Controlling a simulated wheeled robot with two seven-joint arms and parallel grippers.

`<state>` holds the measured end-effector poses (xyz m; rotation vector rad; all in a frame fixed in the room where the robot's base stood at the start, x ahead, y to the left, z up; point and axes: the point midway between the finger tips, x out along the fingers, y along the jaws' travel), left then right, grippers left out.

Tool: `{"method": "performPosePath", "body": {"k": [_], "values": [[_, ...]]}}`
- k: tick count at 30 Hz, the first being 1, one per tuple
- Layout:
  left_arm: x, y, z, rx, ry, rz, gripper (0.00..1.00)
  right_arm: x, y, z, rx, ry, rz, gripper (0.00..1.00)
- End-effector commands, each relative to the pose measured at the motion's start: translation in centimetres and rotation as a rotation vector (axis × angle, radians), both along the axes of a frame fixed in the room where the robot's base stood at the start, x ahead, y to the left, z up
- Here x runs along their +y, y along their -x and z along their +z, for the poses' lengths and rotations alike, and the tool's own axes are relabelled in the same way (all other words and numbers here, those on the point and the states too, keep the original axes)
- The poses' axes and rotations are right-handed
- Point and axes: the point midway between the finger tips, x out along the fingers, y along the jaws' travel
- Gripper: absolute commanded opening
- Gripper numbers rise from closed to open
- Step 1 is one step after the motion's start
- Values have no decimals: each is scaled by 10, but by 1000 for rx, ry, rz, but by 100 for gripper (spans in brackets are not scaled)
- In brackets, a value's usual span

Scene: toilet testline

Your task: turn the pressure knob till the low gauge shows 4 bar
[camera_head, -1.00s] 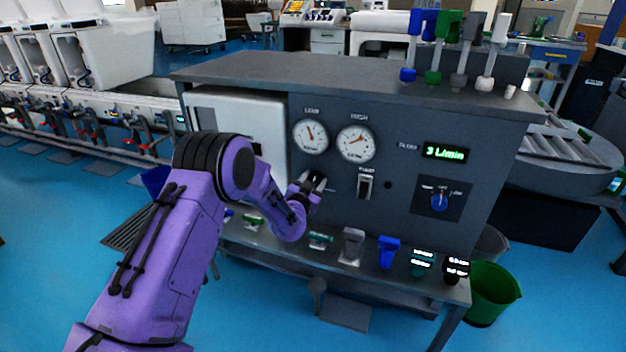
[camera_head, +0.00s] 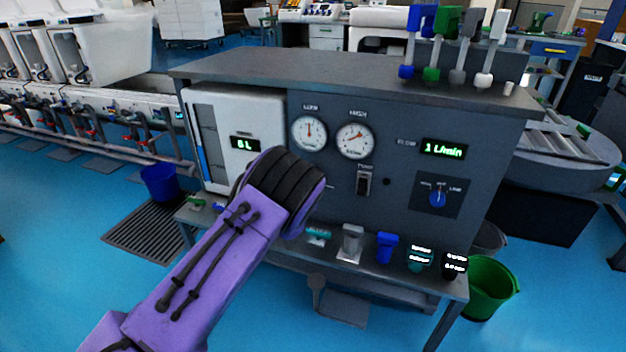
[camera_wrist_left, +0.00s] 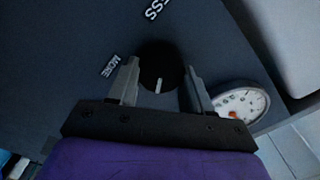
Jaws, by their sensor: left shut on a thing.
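My left gripper (camera_wrist_left: 162,70) is shut on the knob, one finger on each side. In the head view my purple arm hides both gripper and knob. The low gauge (camera_head: 309,133) is on the upper panel, its needle pointing nearly straight up; the scale is too small to read surely. The high gauge (camera_head: 354,141) is to its right, its needle pointing up to the right. My right gripper is not in view.
The panel also bears a pump switch (camera_head: 363,183), a green flow display (camera_head: 444,149) reading 1 L/min and a blue selector knob (camera_head: 438,199). A white tank (camera_head: 235,112) is left of the gauges. Several coloured fittings, including a blue one (camera_head: 387,247), stand on the lower shelf.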

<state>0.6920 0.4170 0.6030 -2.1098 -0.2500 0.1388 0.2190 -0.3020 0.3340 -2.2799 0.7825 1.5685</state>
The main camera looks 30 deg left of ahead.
Motion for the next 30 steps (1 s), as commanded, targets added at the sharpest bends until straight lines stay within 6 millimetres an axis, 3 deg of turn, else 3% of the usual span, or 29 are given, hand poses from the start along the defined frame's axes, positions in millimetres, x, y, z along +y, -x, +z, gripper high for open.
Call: {"method": "performPosePath", "body": {"k": [17,18,19,30], "values": [[0,0,-1,9,-27,0,19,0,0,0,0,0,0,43],[0,0,-1,9,-27,0,62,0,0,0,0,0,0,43],[0,0,-1,8,-26,0,72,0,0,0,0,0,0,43],[-2,6,0,10,-26,0,75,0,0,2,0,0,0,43]]}}
